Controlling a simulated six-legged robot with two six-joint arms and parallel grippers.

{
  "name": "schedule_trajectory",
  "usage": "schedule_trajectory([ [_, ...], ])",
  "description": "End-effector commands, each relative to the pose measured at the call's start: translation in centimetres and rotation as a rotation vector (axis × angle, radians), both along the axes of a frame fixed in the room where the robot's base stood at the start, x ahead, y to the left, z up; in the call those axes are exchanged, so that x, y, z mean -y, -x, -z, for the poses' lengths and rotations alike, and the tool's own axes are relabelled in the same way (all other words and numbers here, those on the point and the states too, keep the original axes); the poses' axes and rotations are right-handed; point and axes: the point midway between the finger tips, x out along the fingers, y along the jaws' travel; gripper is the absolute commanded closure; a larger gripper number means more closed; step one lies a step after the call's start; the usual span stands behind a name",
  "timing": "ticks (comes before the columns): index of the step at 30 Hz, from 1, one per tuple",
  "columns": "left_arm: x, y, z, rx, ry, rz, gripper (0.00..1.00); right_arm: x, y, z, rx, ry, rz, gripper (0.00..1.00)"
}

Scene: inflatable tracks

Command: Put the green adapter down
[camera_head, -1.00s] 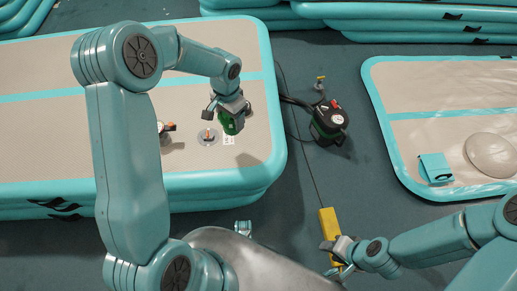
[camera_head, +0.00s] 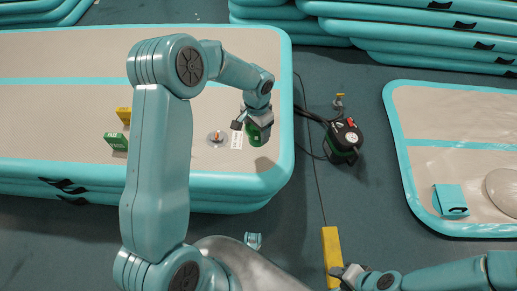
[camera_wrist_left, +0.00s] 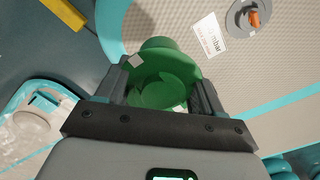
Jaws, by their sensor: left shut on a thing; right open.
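The green adapter (camera_head: 257,134) is a round, hollow green piece. My left gripper (camera_head: 259,118) is shut on it, above the right end of the raised inflatable track (camera_head: 230,180). In the left wrist view the adapter (camera_wrist_left: 165,78) sits between the two dark fingers, its open round end facing the camera. Whether it touches the track is not clear. The orange-centred valve (camera_head: 216,137) and a white label (camera_head: 237,140) lie left of the adapter. My right gripper (camera_head: 345,274) is open beside the lower end of a yellow bar (camera_head: 331,250).
A green box (camera_head: 116,142) and a yellow box (camera_head: 123,115) stand on the track at left. A black and green pump (camera_head: 343,140) with a hose is on the floor right of the track. Another mat (camera_head: 450,120) with a teal folded piece (camera_head: 451,199) lies at right.

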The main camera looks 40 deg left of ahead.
Motion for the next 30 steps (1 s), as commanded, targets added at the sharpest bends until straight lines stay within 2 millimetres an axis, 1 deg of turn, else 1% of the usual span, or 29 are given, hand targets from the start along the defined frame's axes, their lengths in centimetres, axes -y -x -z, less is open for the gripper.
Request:
schedule_trajectory([
  [1,0.0,0.1,1.8,-0.004,0.001,0.000,0.64,0.0,0.0,0.7,0.000,0.000,0.000,0.57],
  [3,0.1,0.1,3.2,-0.003,0.000,-0.001,0.64,0.0,0.0,1.0,0.000,0.000,0.000,0.57],
  [6,0.2,0.0,4.4,0.000,0.001,-0.001,0.64,0.0,0.0,1.3,0.000,0.000,0.000,0.57],
  [11,0.3,0.0,5.5,-0.002,0.000,0.000,0.64,0.0,0.0,1.5,0.000,0.000,0.000,0.57],
  [15,0.4,0.0,7.8,-0.003,0.001,0.000,0.64,0.0,0.0,2.3,0.000,0.000,0.000,0.57],
  [18,0.4,0.0,9.1,-0.001,0.000,0.001,0.64,0.0,0.0,2.6,0.000,0.000,0.000,0.57],
  [25,0.4,-0.1,9.0,0.001,0.000,0.000,0.64,0.0,0.0,2.5,0.000,0.000,0.000,0.57],
  [29,0.4,-0.1,9.5,0.000,0.000,0.000,0.64,0.0,0.0,2.9,0.000,0.000,0.000,0.57],
  [30,0.4,-0.1,9.3,0.000,0.000,0.000,0.23,0.0,0.0,2.8,0.000,0.000,0.000,0.57],
])
